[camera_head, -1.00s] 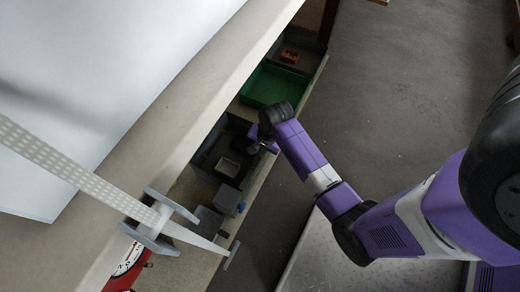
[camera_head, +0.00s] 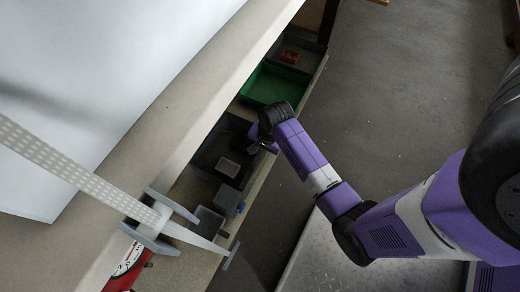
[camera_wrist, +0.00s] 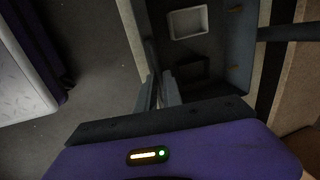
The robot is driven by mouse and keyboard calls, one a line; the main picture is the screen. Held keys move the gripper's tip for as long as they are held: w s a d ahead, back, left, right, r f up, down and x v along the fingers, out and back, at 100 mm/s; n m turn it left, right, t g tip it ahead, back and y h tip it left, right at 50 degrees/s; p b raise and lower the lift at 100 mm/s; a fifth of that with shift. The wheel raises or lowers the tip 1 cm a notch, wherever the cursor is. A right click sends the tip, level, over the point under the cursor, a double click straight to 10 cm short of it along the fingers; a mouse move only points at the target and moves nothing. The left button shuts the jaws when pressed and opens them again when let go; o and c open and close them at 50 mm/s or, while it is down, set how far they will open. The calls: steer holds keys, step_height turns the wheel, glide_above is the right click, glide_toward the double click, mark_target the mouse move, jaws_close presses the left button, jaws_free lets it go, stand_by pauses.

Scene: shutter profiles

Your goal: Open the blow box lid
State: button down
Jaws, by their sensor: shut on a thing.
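A dark grey box (camera_head: 212,143), likely the blow box, sits on the shelf under the table, with a pale square part (camera_head: 229,167) in it. The box's dark inside (camera_wrist: 222,52) and the pale square (camera_wrist: 188,22) also show in the wrist view. My gripper (camera_head: 261,147) is at the box's right side in the head view. In the wrist view my gripper (camera_wrist: 160,88) has its fingers close together at the box's near left edge, shut on a thin dark part there. Whether that part is the lid or a wall, I cannot tell.
A green bin (camera_head: 272,85) and a grey bin with an orange item (camera_head: 290,55) stand farther along the shelf. Smaller grey boxes (camera_head: 227,197) stand nearer. The pale tabletop (camera_head: 190,105) overhangs the left side. The floor (camera_head: 390,100) to the right is clear.

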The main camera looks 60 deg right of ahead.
steer(key=shift+r+p, duration=0.45)
steer(key=shift+p, duration=0.2)
steer(key=w+r+g+p, duration=0.3)
steer(key=w+r+p, duration=0.4)
steer(key=r+p, duration=0.3)
steer(key=shift+w+a+r+p, duration=0.2)
steer(key=shift+w+r+p, duration=0.05)
steer(key=shift+w+p, duration=0.2)
